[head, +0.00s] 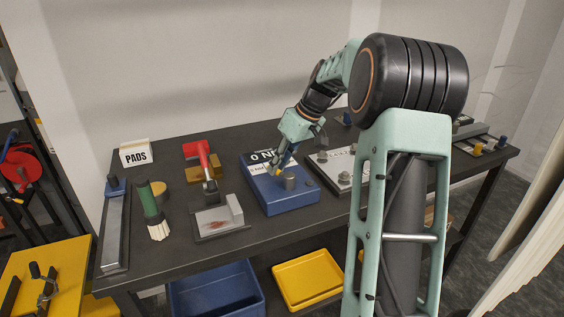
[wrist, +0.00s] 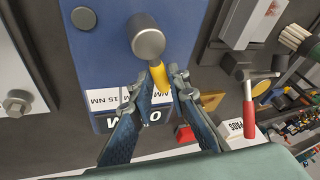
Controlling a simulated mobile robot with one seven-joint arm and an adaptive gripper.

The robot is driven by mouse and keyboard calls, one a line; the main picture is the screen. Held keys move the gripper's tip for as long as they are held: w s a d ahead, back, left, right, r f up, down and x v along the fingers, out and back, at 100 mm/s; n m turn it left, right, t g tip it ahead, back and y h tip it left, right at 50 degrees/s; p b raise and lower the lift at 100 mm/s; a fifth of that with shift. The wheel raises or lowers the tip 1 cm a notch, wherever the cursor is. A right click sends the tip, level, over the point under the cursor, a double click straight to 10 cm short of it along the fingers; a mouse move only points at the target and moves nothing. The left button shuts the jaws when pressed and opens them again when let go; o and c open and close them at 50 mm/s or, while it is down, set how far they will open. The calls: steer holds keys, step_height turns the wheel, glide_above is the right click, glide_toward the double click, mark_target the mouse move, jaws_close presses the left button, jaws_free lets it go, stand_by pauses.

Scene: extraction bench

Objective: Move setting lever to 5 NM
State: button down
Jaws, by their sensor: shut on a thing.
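The blue setting box (head: 285,203) stands on the dark bench; its top also fills the middle of the wrist view (wrist: 105,50). The yellow setting lever (wrist: 158,72) runs from a grey metal hub (wrist: 147,38) towards the label edge. My gripper (wrist: 160,78) is shut on the lever, with one finger on each side. In the head view my gripper (head: 279,167) reaches down over the box beside the hub. White labels (wrist: 105,98) lie along the box edge. One reads 15 NM; others are partly hidden by my fingers, so the lever's exact setting cannot be told.
A grey plate with knobs (head: 345,172) stands right of the box. A PADS box (head: 136,153) is farther left.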

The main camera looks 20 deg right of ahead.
steer(key=shift+s+a+n+g+y+p, duration=0.2)
steer(key=shift+a+n+g+p, duration=0.2)
steer(key=shift+n, duration=0.65)
steer(key=shift+s+a+n+g+y+p, duration=0.2)
steer(key=shift+a+n+g+p, duration=0.15)
steer(key=shift+n, duration=0.7)
steer(key=c, duration=1.8)
jaws_free()
steer(key=shift+c, duration=0.2)
steer(key=v, duration=1.2)
